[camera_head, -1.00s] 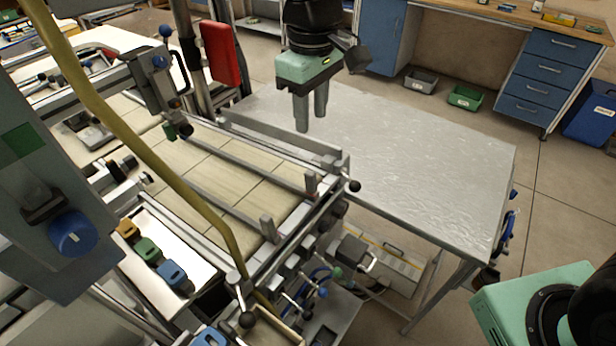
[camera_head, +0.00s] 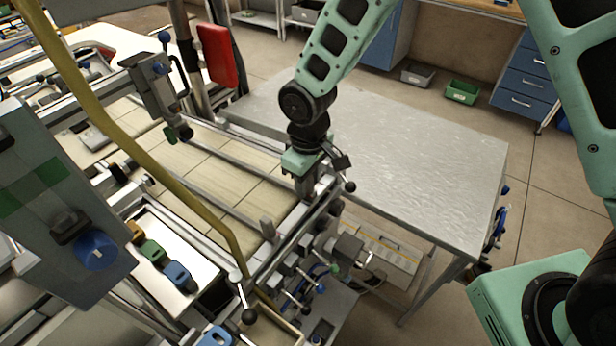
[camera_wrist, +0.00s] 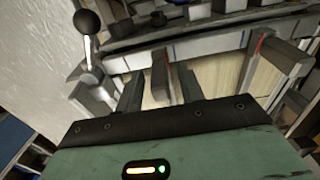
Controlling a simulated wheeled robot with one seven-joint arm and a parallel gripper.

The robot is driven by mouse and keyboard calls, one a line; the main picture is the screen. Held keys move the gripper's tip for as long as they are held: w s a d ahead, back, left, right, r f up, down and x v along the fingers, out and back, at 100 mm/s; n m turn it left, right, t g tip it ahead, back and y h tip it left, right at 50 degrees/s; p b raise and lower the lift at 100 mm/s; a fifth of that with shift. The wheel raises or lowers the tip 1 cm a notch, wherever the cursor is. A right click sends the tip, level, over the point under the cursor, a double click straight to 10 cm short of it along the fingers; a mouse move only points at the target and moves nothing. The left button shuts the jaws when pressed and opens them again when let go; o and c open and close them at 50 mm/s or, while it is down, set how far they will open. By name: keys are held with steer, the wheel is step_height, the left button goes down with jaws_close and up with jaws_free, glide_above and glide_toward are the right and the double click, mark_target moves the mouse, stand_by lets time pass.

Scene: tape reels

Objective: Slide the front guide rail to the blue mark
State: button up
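My gripper (camera_head: 301,192) points down at the right end of the roller machine's bed. In the wrist view its two fingers (camera_wrist: 160,92) are open around an upright rail end (camera_wrist: 161,78), with narrow gaps on both sides. This upright belongs to a grey guide rail (camera_head: 228,152) along the bed. A second guide rail (camera_head: 222,208), nearer the head camera, ends in another upright (camera_head: 267,229); its end (camera_wrist: 288,57) shows at right in the wrist view. A pale scale strip (camera_wrist: 205,47) behind the uprights carries small blue and red marks. No label shows which rail is the front one.
A lever with a black ball (camera_wrist: 88,23) stands left of the fingers in the wrist view. A yellow curved tube (camera_head: 150,150) crosses the near side. A bare metal table (camera_head: 410,150) lies right of the machine. Knobs and hoses hang below the bed's edge.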

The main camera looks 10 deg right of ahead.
steer(key=shift+f, duration=0.15)
jaws_close()
steer(key=shift+s+a+b, duration=0.35)
steer(key=shift+a+b, duration=0.05)
steer(key=shift+b, duration=0.05)
jaws_free()
steer(key=shift+r, duration=0.2)
step_height(320, 180, up, 17)
steer(key=b, duration=0.3)
